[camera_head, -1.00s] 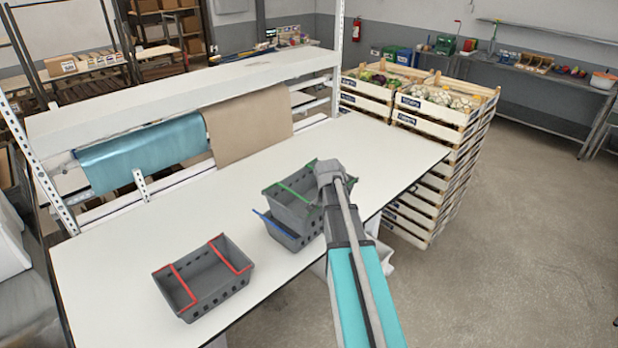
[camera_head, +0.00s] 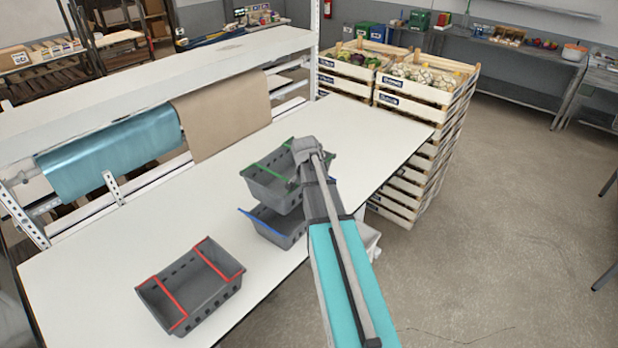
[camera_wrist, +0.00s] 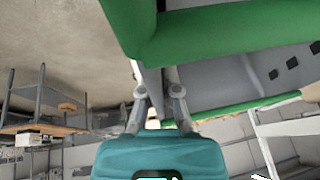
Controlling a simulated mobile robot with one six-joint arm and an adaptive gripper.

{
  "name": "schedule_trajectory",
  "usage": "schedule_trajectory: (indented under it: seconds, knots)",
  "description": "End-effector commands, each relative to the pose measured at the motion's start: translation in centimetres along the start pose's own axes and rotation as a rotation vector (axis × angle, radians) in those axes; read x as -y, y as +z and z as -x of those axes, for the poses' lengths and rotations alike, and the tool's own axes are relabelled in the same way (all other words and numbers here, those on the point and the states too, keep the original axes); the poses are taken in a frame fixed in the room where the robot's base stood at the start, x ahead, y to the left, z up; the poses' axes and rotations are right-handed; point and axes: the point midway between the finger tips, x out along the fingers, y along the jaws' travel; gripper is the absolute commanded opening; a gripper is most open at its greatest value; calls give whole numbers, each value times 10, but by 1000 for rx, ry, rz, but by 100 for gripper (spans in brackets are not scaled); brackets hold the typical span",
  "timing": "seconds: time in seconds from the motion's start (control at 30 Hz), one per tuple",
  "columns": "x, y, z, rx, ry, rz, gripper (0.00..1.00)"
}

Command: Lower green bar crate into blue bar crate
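The grey crate with green bars (camera_head: 268,191) hangs above the grey crate with blue bars (camera_head: 280,231), offset slightly towards the back. Its lower part hides much of the blue bar crate's opening. The blue bar crate stands on the white table. My gripper (camera_head: 298,172) is at the right side of the green bar crate, and my arm partly hides that side. In the wrist view the fingers (camera_wrist: 160,92) close on the crate's grey wall, with a green bar (camera_wrist: 225,32) close above. Exact finger contact is partly hidden.
A grey crate with red bars (camera_head: 190,287) stands on the white table (camera_head: 110,240) at the front left. Stacked wooden vegetable crates (camera_head: 425,95) stand beyond the table's right end. Blue and brown rolls (camera_head: 225,115) hang along the back. The table's middle left is clear.

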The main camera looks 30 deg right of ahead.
Motion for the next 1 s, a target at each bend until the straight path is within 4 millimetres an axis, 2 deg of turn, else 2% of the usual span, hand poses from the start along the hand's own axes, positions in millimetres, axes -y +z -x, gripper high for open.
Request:
schedule_trajectory:
  seconds: [0.37,1.0]
  knots:
    - [6,8,-3,2,-6,11,0]
    - [1,21,-32,2,-7,12,0]
